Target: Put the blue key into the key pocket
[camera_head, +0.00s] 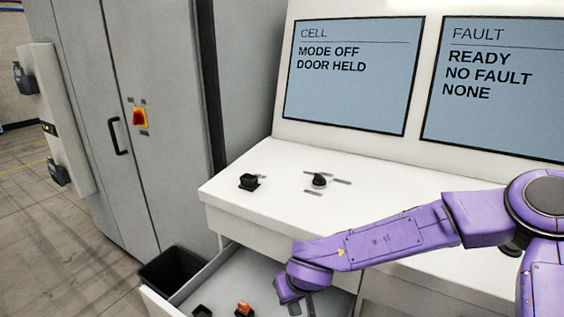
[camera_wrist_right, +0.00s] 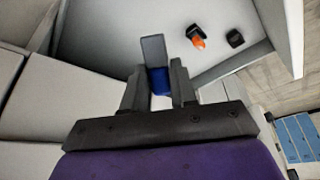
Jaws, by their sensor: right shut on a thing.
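My right gripper (camera_wrist_right: 158,76) is shut on the blue key, whose blue head (camera_wrist_right: 159,82) sits between the fingers. The key's flat grey part (camera_wrist_right: 153,48) points away from the gripper. In the head view my right gripper (camera_head: 297,302) is low over the open drawer (camera_head: 222,279), and the blue key cannot be made out there. In the drawer are a small black holder (camera_head: 202,312) and a second black holder with an orange piece (camera_head: 243,307). I cannot tell which fitting is the key pocket. My left gripper is out of view.
The white desk (camera_head: 290,215) above the drawer carries a black square fitting (camera_head: 249,182) and a black rotary knob (camera_head: 319,181). Two screens stand behind it. A dark bin (camera_head: 172,270) is left of the drawer, near a grey cabinet (camera_head: 150,120) with a red switch (camera_head: 138,117).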

